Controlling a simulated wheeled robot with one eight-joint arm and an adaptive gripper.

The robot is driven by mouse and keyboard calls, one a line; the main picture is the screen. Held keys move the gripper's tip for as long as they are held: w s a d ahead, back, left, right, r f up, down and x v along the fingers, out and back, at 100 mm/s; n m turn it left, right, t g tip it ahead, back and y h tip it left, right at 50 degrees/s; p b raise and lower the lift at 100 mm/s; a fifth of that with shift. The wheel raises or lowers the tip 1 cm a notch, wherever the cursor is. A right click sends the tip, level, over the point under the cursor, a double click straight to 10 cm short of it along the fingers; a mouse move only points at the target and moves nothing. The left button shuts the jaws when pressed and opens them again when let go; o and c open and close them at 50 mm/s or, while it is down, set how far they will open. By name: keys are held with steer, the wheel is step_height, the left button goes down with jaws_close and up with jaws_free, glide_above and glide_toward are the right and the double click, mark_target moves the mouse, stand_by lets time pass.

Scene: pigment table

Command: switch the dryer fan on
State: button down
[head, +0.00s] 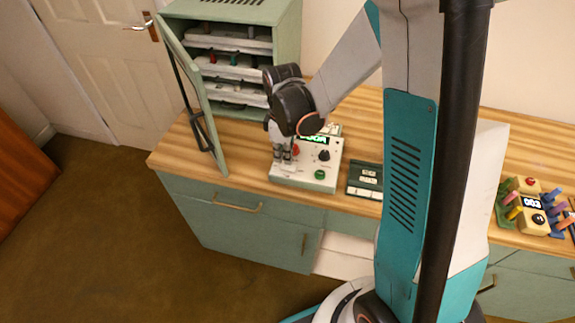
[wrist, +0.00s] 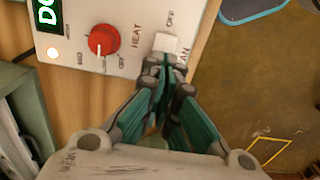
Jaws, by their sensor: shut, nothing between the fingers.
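The control box (head: 305,178) stands on the wooden counter, in front of the green dryer cabinet (head: 283,12). In the wrist view its panel (wrist: 125,15) has a red knob (wrist: 102,40) marked HEAT and a pale switch (wrist: 166,42) by the words OFF and FAN. The FAN lettering is partly hidden by my fingers. My gripper (wrist: 167,62) is shut and empty, its tips right at the near end of the switch; I cannot tell whether they touch it. In the head view my gripper (head: 283,158) points down over the box's left part. The switch's position is unclear.
The cabinet door (head: 195,90) stands open left of the box, showing loaded shelves. The panel has a lit display (wrist: 47,14) and a glowing lamp (wrist: 53,53). A dark green panel (head: 365,180) lies right of the box. A yellow device (head: 533,207) stands farther right.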

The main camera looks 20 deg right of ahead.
mark_target(284, 166)
steer(key=shift+f+b, duration=0.95)
steer(key=shift+f, duration=0.15)
stand_by(0.6)
steer(key=shift+r, duration=0.2)
steer(key=shift+r+p, duration=2.35)
steer(key=shift+r, duration=1)
steer(key=shift+r, duration=0.15)
steer(key=s+r+m+t+b, duration=0.4)
steer(key=s+r+m+t, duration=0.3)
steer(key=s+r+m, duration=0.3)
steer(key=shift+s+r+m, duration=0.4)
steer(key=shift+s+r, duration=1.15)
steer(key=shift+s, duration=0.95)
steer(key=shift+w, duration=0.1)
